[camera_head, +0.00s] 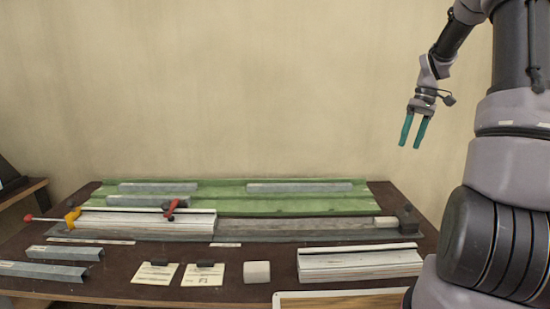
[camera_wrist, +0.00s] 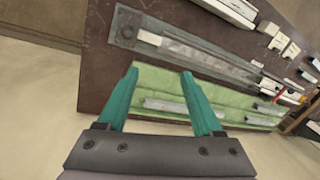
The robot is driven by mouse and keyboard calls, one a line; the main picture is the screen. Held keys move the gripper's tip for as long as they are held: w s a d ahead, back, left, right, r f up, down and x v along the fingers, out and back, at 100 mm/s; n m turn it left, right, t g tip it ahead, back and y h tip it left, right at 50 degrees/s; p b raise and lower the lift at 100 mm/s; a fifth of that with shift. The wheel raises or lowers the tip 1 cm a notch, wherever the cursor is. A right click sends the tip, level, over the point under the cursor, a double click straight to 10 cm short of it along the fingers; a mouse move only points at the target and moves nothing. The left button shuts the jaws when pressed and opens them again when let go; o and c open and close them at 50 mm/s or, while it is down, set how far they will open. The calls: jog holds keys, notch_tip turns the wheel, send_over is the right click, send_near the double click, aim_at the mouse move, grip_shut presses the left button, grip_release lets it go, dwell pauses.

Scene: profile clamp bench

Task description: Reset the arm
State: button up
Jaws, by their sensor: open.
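My gripper (camera_head: 414,132) has two teal fingers and hangs in the air above the right back of the bench, in front of the wall. The fingers are apart with nothing between them, and they touch nothing. It also shows in the wrist view (camera_wrist: 160,100), with the fingers spread over the bench's end and the floor. My arm rises at the right side of the head view and hides the bench's front right corner.
The dark bench (camera_head: 130,250) holds a green tray (camera_head: 240,207) with grey bars. A clamp fixture has a red-handled toggle (camera_head: 171,208) and a white profile (camera_head: 150,222). Another white profile (camera_head: 360,263), a pale block (camera_head: 257,272) and cards (camera_head: 205,274) lie in front. The air around my gripper is clear.

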jog(key=s+a+r+m+t+h, duration=0.1)
jog(key=s+a+r+m+t, duration=0.2)
jog(key=s+a+r, duration=0.8)
jog(key=s+a+r+m+t, duration=0.2)
jog(key=s+a, duration=0.2)
jog(key=s, duration=0.3)
jog(key=s+a+r+m+t, duration=0.2)
jog(key=s+a+t, duration=0.1)
jog(key=s, duration=0.4)
jog(key=shift+s+a+m+y, duration=0.3)
jog(key=shift+s+a, duration=0.05)
jog(key=shift+a, duration=0.1)
dwell(0.5)
